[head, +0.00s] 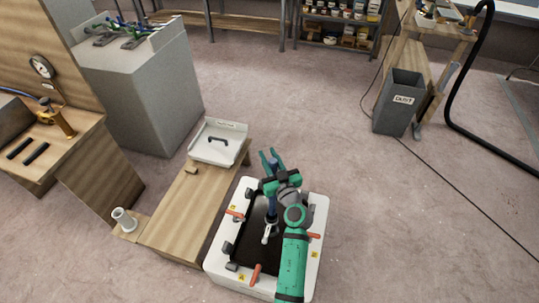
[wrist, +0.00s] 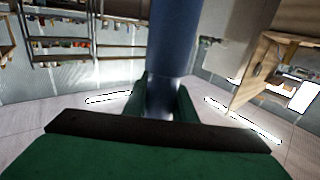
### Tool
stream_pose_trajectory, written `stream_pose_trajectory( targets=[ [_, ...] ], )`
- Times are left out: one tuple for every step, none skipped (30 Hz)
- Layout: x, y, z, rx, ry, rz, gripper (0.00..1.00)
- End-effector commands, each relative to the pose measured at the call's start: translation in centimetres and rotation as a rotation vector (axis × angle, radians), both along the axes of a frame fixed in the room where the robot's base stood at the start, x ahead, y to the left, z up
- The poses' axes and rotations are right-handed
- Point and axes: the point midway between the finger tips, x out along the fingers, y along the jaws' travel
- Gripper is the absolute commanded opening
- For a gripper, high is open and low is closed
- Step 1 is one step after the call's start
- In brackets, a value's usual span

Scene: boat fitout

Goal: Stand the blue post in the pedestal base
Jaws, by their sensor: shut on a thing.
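My gripper (head: 272,158) is shut on the blue post (head: 272,206), above the dark top of my white base. In the wrist view the blue post (wrist: 175,40) stands between the two green fingers (wrist: 162,104). It runs up out of the frame, and a silvery part shows at the fingers. In the head view the gripper and arm hide part of the post, and a pale metal end seems to show below. The likely pedestal base, a pale round socket (head: 122,219), sits on a small wooden board at the left, well apart from the post; its opening faces up.
A wooden bench (head: 183,212) lies between my base and the socket. A white tray (head: 219,142) with a black handle is at its far end. A grey cabinet (head: 140,90) stands behind. A grey bin (head: 398,103) is at upper right. Floor beyond the gripper is clear.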

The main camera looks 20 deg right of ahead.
Motion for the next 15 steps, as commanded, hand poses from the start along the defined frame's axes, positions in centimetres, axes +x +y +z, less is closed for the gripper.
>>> stream_pose_trajectory(
  targets=[
    [0.0, 0.0, -0.1, 0.000, -0.001, 0.000, 0.00],
    [0.0, 0.0, -0.2, 0.000, -0.001, 0.000, 0.00],
    [0.0, 0.0, -0.3, 0.000, -0.001, 0.000, 0.00],
    [0.0, 0.1, -0.4, 0.000, -0.001, 0.000, 0.00],
    [0.0, 0.1, -0.5, 0.000, -0.001, 0.000, 0.00],
    [0.0, 0.1, -0.6, 0.000, -0.002, 0.001, 0.00],
    [0.0, 0.1, -0.7, 0.000, -0.002, 0.001, 0.00],
    [0.0, 0.1, -0.8, 0.000, -0.002, 0.001, 0.00],
    [0.1, 0.1, -1.0, 0.000, -0.001, 0.001, 0.00],
    [0.1, 0.2, -1.1, 0.000, -0.001, 0.002, 0.00],
    [0.1, 0.2, -1.2, 0.000, -0.001, 0.002, 0.00],
    [0.1, 0.2, -1.3, 0.000, -0.001, 0.002, 0.00],
    [0.1, 0.2, -1.4, -0.001, -0.002, 0.002, 0.00],
    [0.1, 0.2, -1.5, 0.000, -0.002, 0.002, 0.00],
    [0.1, 0.2, -1.6, 0.000, -0.002, 0.003, 0.00]
  ],
)
